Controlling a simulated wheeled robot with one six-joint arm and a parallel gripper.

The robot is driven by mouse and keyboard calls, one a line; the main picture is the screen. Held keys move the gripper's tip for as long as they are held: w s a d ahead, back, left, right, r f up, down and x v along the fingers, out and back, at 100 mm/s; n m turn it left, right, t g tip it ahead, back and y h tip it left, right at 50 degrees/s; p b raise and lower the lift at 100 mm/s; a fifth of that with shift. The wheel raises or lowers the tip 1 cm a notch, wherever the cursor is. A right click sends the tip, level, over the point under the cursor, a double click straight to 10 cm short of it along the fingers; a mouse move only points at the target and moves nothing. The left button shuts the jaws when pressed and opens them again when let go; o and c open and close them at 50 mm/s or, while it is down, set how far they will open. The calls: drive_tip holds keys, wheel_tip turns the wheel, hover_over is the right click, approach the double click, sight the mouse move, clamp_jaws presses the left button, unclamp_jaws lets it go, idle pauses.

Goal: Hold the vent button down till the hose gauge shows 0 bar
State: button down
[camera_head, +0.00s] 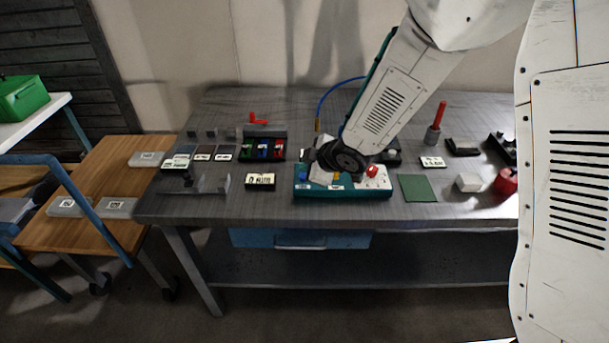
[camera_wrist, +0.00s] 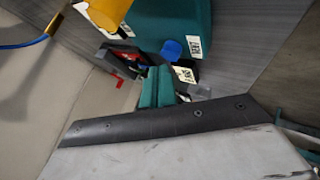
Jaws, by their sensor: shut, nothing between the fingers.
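A teal box (camera_head: 345,193) stands near the table's front edge. It carries a blue button (camera_head: 302,172) at its left, a yellow one (camera_head: 337,175) and a red one (camera_head: 372,171). In the wrist view, the blue button (camera_wrist: 172,50) lies just beyond my gripper (camera_wrist: 158,68), whose fingers are shut with nothing between them. Whether they touch the button I cannot tell. White labels (camera_wrist: 195,47) sit by it, too small to read surely. In the head view my wrist hides my fingers. A white display card (camera_head: 260,181) stands left of the box; I cannot read its figure surely.
A blue hose (camera_head: 336,87) runs behind my arm. A black tray (camera_head: 264,150) with coloured items stands behind the card. A green mat (camera_head: 418,188), a white block (camera_head: 469,182) and a red roll (camera_head: 507,182) lie right of the box.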

drive_tip(key=shift+r, duration=0.3)
wheel_tip(320, 180, up, 5)
drive_tip(key=shift+f, duration=0.1)
idle(0.5)
drive_tip(key=s+d+r+m+h, duration=0.2)
drive_tip(key=s+d+r+m, duration=0.15)
drive_tip(key=d, duration=0.35)
drive_tip(key=s+d+r+m+h, duration=0.3)
drive_tip(key=d+r, duration=0.2)
drive_tip(key=d, duration=0.2)
drive_tip(key=s+d+r+m+h, duration=0.2)
drive_tip(key=s+d+r+m, duration=0.15)
drive_tip(key=d, duration=0.35)
drive_tip(key=s+d+r+m+g, duration=0.1)
drive_tip(key=s+m+g, duration=0.1)
drive_tip(key=s, duration=0.6)
drive_tip(key=s+d+r+m+g, duration=0.1)
drive_tip(key=s+m+g, duration=0.1)
drive_tip(key=s, duration=0.6)
drive_tip(key=s+d+r+m+g+y, duration=0.1)
drive_tip(key=s+r+m, duration=0.1)
drive_tip(key=s, duration=0.6)
drive_tip(key=shift+d+m+g, duration=0.35)
drive_tip(key=shift+m+g, duration=0.05)
drive_tip(key=shift+m, duration=0.1)
